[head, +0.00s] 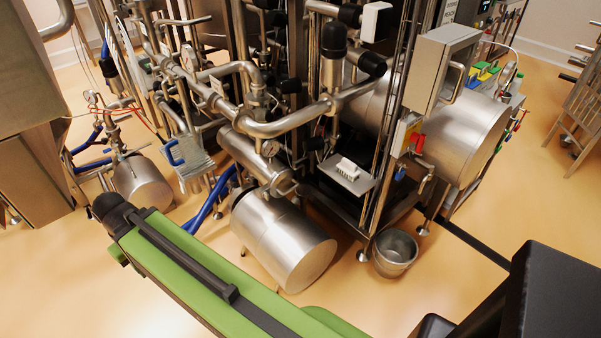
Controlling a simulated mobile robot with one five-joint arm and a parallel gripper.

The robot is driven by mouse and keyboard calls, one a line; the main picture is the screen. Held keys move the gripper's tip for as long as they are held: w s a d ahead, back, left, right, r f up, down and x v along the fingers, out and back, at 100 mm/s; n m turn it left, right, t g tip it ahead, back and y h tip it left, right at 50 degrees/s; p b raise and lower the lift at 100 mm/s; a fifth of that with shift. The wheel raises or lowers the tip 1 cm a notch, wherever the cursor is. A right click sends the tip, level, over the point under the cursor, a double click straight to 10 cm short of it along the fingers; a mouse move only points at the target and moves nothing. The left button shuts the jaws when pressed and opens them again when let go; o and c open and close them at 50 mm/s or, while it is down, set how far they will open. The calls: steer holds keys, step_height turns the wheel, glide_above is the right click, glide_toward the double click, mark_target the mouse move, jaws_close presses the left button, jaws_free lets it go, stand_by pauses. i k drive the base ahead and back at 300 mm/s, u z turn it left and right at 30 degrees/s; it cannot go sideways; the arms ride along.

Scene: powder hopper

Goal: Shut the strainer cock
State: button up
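The red handle looks roughly upright. I cannot tell for sure whether this is the strainer cock, or whether it is open. A slanted steel cylinder (248,155) on the pipework may be the strainer. My green arm crosses the lower left, well apart from the red handle. I see no gripper fingers.
Steel motors or drums (283,243) stand low in front of the pipework. A grey box (440,68) projects above the red handle. A small shelf (345,174) juts out left of it. A dark strip (474,243) crosses the floor. Open floor (450,285) lies around the bucket.

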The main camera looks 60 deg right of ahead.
mark_target(294, 163)
steer(key=i, duration=0.55)
steer(key=u, duration=1.5)
steer(key=k, duration=2.1)
steer(key=z, duration=1.4)
steer(key=i, duration=0.5)
